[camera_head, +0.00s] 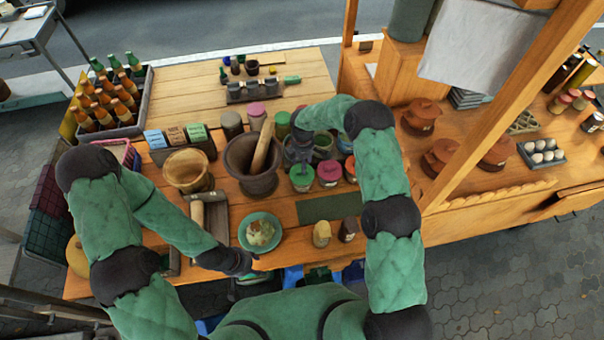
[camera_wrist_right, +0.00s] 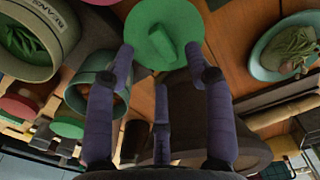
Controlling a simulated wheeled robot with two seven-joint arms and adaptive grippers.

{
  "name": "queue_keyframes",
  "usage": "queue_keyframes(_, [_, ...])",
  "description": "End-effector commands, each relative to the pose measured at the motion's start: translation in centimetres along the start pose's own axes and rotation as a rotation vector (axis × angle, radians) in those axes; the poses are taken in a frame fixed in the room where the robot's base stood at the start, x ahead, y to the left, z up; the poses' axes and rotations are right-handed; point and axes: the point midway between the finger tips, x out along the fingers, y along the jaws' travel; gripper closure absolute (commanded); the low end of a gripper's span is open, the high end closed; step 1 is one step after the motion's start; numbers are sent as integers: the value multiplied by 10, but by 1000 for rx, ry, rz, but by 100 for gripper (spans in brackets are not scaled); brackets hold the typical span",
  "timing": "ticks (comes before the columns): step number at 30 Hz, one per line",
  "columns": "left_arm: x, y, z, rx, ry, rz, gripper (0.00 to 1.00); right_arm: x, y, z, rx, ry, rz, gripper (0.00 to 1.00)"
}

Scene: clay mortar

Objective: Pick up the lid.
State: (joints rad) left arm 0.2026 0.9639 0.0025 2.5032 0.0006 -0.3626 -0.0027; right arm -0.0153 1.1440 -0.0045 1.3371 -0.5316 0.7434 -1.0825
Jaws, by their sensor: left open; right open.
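A green round lid (camera_head: 302,174) sits among the jars right of the mortar. In the right wrist view, a green lid (camera_wrist_right: 168,22) with a raised green handle is just ahead of my fingers. My right gripper (camera_head: 298,158) is just behind the lid in the head view. In the wrist view the right gripper (camera_wrist_right: 161,60) is open and empty, its fingers spread around the handle area. I cannot tell whether they touch the lid. My left gripper (camera_head: 252,277) is low by the table's front edge, in front of the plate, with no object visible in it.
The stone mortar (camera_head: 252,182) with a pestle (camera_head: 262,147) stands left of the lid. A green mat (camera_head: 328,207) is bare.

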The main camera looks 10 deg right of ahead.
Motion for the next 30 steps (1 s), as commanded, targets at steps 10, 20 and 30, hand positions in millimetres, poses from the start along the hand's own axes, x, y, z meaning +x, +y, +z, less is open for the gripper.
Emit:
queue_keyframes(10, [-7,2,0,0,0,0,53,39,0,-2,2,0,-2,47])
queue_keyframes(20, [-7,2,0,0,0,0,53,42,1,-2,1,1,0,53])
queue_keyframes(30, [-7,2,0,0,0,0,53,42,1,-3,1,1,0,100])
